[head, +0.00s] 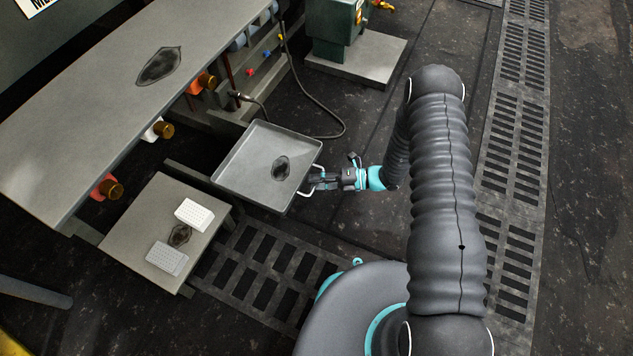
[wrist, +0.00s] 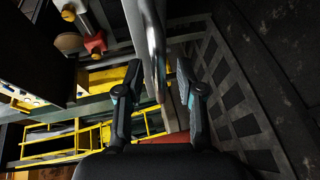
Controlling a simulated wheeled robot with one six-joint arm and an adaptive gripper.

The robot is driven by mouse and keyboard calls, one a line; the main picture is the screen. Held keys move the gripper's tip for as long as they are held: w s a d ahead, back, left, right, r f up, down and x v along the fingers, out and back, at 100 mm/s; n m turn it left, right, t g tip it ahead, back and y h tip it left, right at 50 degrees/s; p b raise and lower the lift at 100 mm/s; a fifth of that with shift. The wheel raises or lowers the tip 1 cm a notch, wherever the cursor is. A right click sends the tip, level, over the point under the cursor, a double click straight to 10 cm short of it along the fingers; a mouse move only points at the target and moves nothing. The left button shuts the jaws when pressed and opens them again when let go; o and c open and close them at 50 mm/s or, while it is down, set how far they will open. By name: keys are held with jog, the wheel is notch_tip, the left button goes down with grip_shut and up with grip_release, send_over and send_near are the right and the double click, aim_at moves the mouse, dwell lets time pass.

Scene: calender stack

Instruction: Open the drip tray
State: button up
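The drip tray (head: 240,163) is a shallow grey square pan with a raised rim and a dark stain on its floor. It stands out past the edge of the long machine table. A pale bar handle (head: 318,168) is on its right side. My gripper (head: 318,182) is at this handle, reaching in from the right. In the wrist view, its two dark fingers (wrist: 160,88) are spread apart. A grey-white edge of the tray or handle (wrist: 156,60) comes down between them. I cannot tell whether either finger touches it.
A low grey platform (head: 135,225) with two white blocks stands at the lower left. The long machine table (head: 110,90) has orange-brown knobs below its edge. A hose (head: 310,125) lies behind the tray. Floor gratings (head: 265,265) lie in front. A green machine on a plinth (head: 370,58) stands behind.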

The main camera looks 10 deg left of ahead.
jog(key=v, duration=1.1)
jog(key=shift+d, duration=0.35)
